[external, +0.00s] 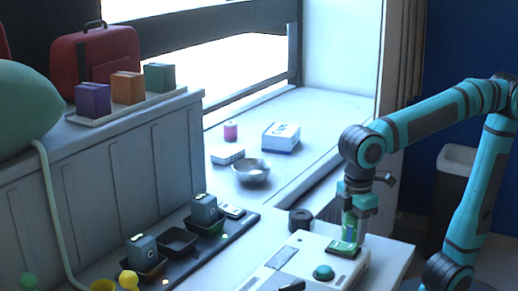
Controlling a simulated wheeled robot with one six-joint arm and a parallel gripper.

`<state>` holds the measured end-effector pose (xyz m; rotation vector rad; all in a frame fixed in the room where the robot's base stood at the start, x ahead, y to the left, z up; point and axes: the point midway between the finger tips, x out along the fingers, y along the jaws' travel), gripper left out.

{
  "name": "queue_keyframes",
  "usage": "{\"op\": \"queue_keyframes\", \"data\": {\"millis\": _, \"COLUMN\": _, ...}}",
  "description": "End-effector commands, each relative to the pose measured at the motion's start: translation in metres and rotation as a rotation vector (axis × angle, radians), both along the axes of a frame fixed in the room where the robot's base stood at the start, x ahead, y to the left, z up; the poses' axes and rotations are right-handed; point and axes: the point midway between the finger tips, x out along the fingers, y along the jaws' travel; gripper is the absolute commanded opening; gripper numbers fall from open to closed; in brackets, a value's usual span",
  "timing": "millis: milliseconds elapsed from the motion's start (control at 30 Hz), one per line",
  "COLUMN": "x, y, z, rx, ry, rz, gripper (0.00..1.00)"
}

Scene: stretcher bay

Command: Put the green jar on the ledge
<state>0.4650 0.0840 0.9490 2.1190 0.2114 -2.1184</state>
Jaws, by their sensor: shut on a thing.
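The green jar (349,229) is upright between the fingers of my gripper (353,212), at the right of the external view. My gripper points down and is shut on the jar; the fingers and palm hide part of it. The jar is over a small flat green piece on the white device (318,252); I cannot tell whether it touches. The pale ledge (322,125) runs along under the window, behind and left of my gripper.
On the ledge are a steel bowl (251,171), a white box (281,138), a smaller flat white box (228,155) and a pink jar (231,131). A dark cylinder (300,219) stands left of my gripper. The ledge's right part looks clear.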

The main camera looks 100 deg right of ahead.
Motion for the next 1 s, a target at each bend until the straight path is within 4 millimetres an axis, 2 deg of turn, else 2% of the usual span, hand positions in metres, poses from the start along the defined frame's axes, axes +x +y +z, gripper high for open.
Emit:
{"op": "queue_keyframes", "data": {"millis": 100, "x": 0.000, "y": 0.000, "z": -0.003, "rx": 0.000, "ry": 0.001, "rz": 0.000, "gripper": 0.20}}
{"op": "queue_keyframes", "data": {"millis": 133, "x": 0.000, "y": 0.000, "z": -0.003, "rx": 0.000, "ry": 0.001, "rz": 0.000, "gripper": 0.50}}
{"op": "queue_keyframes", "data": {"millis": 233, "x": 0.000, "y": 0.000, "z": -0.003, "rx": 0.000, "ry": 0.000, "rz": 0.000, "gripper": 0.68}}
{"op": "queue_keyframes", "data": {"millis": 533, "x": 0.000, "y": 0.000, "z": -0.002, "rx": 0.000, "ry": 0.000, "rz": 0.000, "gripper": 0.68}}
{"op": "queue_keyframes", "data": {"millis": 667, "x": 0.000, "y": 0.000, "z": 0.007, "rx": 0.000, "ry": -0.002, "rz": 0.000, "gripper": 0.68}}
{"op": "queue_keyframes", "data": {"millis": 1000, "x": 0.001, "y": 0.000, "z": 0.068, "rx": 0.000, "ry": -0.002, "rz": 0.000, "gripper": 0.68}}
